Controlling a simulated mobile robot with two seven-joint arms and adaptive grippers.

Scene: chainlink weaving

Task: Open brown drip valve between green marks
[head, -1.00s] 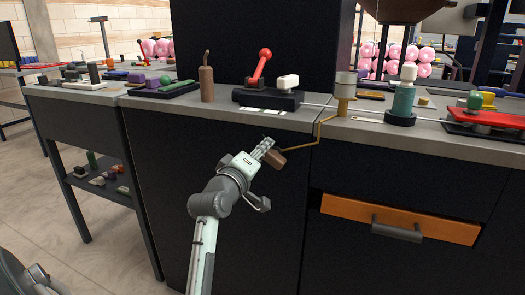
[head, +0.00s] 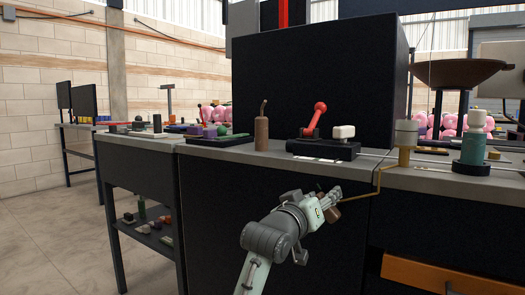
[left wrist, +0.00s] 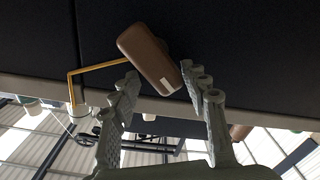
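The brown valve handle (head: 331,214) hangs at the end of a bent brass pipe (head: 377,181) in front of the dark cabinet. The pipe comes down from a beige cup (head: 405,138) on the counter edge. My left gripper (head: 333,196) is at the handle and partly covers it in the head view. I cannot make out green marks. My right gripper is not in view.
The grey counter (head: 230,154) holds a brown bottle (head: 261,132), a red-knobbed lever (head: 316,118), a black base with a white knob (head: 343,132) and a teal bottle (head: 473,148). An orange drawer front (head: 440,277) is at lower right. Floor at left is clear.

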